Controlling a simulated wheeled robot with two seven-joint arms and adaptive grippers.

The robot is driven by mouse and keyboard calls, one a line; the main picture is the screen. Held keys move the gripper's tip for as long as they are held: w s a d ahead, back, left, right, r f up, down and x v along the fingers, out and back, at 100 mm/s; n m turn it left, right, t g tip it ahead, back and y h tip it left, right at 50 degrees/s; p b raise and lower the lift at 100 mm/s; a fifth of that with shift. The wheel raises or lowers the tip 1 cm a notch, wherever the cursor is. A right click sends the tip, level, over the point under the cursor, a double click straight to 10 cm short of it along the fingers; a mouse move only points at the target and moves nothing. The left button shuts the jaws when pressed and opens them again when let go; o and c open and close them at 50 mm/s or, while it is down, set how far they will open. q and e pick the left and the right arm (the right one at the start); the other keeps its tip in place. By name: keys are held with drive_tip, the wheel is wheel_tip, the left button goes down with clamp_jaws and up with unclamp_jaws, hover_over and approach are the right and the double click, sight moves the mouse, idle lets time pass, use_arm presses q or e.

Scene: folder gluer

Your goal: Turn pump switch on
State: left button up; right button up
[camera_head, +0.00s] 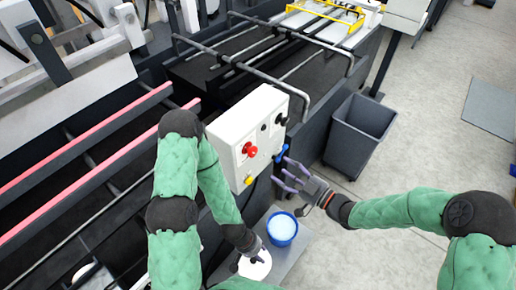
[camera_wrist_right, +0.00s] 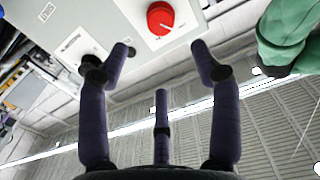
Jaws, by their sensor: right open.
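A light grey control box (camera_head: 248,128) stands at the machine's side in the head view. Its face carries a red knob (camera_head: 250,149), a yellow button (camera_head: 249,180) and dark knobs. In the right wrist view a round red knob (camera_wrist_right: 160,18) sits on a grey panel with labels, above and between my fingers. I cannot tell which control is the pump switch. My right gripper (camera_head: 296,174) is open and empty, just right of the box; its spread fingers also show in the wrist view (camera_wrist_right: 162,65), apart from the knob. My left gripper (camera_head: 258,255) is low, by a white disc (camera_head: 254,265); its jaws are unclear.
A blue bucket (camera_head: 282,229) with pale contents stands below the box, on a grey platform (camera_head: 291,257). A blue handle-like part (camera_head: 281,153) is beside the box. A dark bin (camera_head: 358,136) stands to the right. Open floor (camera_head: 440,130) lies beyond it.

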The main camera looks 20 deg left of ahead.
sight(255, 152)
drive_tip(key=x, duration=1.1)
drive_tip(key=shift+s+r, duration=0.1)
drive_tip(key=shift+r, duration=0.05)
drive_tip(key=c, duration=1.1)
